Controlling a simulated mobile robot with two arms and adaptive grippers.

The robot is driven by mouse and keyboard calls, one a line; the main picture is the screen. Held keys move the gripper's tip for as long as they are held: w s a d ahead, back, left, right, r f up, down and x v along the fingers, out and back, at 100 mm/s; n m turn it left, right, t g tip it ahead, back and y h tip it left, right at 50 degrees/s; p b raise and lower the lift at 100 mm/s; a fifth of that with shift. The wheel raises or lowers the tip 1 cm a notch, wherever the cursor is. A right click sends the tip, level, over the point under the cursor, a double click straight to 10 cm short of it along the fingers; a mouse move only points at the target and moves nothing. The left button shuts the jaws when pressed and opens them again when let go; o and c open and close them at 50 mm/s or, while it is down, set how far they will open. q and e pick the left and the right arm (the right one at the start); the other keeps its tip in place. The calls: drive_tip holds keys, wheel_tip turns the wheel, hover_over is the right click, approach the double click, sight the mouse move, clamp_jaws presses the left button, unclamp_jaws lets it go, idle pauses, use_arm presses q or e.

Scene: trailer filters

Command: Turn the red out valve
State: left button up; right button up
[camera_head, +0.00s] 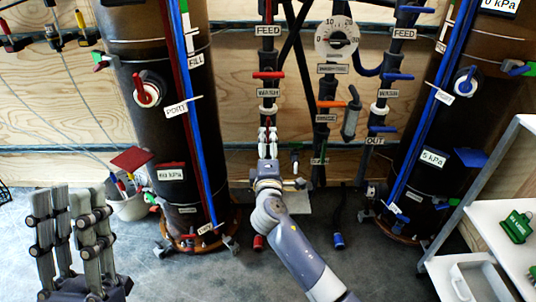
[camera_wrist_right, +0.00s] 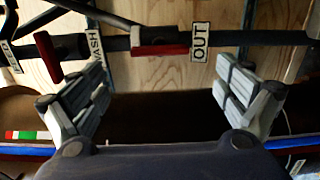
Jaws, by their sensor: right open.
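The red out valve handle (camera_wrist_right: 160,50) shows in the right wrist view beside the white OUT label (camera_wrist_right: 199,42). It lies roughly along the dark pipe. In the head view my right gripper mostly covers this spot. My right gripper (camera_head: 267,140) reaches up to the left red-marked pipe, below the WASH label. In its wrist view (camera_wrist_right: 160,92) the fingers are spread wide. The handle appears above and between them, with no visible contact. My left gripper (camera_head: 70,205) is raised at the lower left, away from the pipes, apparently open and empty.
A second red handle (camera_head: 268,75) sits above the WASH label. Blue handles (camera_head: 397,76) are on the right pipe. Dark tanks (camera_head: 150,60) stand on both sides of the pipes. A white shelf (camera_head: 490,225) is at the right. Grey floor lies below.

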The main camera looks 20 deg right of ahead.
drive_tip(key=shift+v, duration=1.15)
